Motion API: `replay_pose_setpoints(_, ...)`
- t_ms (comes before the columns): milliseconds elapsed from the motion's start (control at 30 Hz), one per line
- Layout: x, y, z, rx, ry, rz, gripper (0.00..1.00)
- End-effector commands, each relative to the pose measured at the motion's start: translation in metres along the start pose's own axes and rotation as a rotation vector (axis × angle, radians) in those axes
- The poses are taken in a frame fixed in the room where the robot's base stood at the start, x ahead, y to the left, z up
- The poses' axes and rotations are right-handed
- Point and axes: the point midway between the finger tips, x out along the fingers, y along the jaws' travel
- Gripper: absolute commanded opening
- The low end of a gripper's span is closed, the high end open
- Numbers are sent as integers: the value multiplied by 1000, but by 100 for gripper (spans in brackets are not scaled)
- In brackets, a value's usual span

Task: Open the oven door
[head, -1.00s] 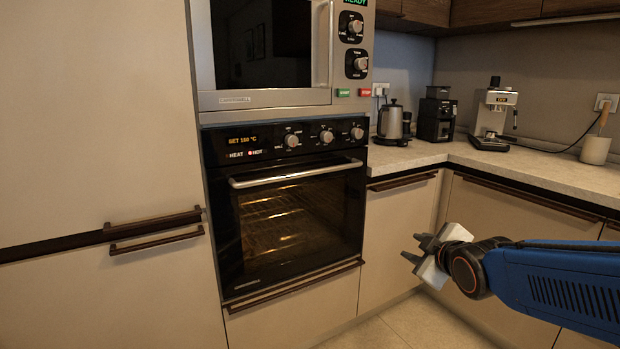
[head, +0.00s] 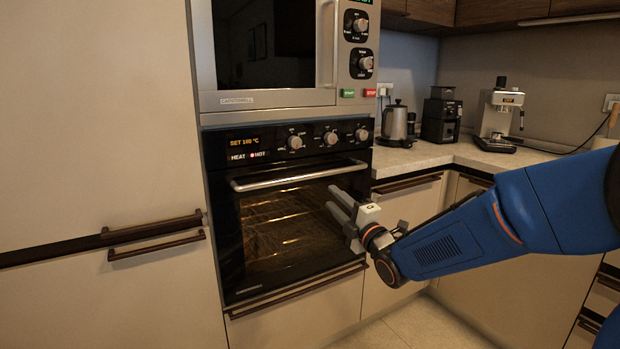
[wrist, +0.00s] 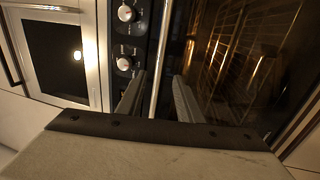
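The black oven (head: 290,215) is built into the cabinet column and its door is closed. Its silver bar handle (head: 290,177) runs across the top of the door; it also shows in the wrist view (wrist: 163,45). My gripper (head: 331,198) is open and empty, in front of the right part of the door glass, a little below the handle in the head view. In the wrist view my two fingers (wrist: 157,90) lie on either side of the handle's line. I cannot tell whether the handle is in between them in depth.
A microwave (head: 270,98) sits above the oven, with knobs (head: 332,138) between them. A dark drawer handle (head: 295,290) runs below the oven. The counter (head: 425,155) at right holds a kettle (head: 395,124) and coffee machines. Floor (head: 370,336) shows below.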

Motion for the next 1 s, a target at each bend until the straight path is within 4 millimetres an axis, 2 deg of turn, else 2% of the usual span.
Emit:
replay_pose_setpoints(600, 109, -1, 0, 2, -1, -1, 33)
replay_pose_setpoints(800, 135, 0, 0, 1, 0, -1, 33)
replay_pose_setpoints(1000, 146, -1, 0, 1, -1, -2, 33)
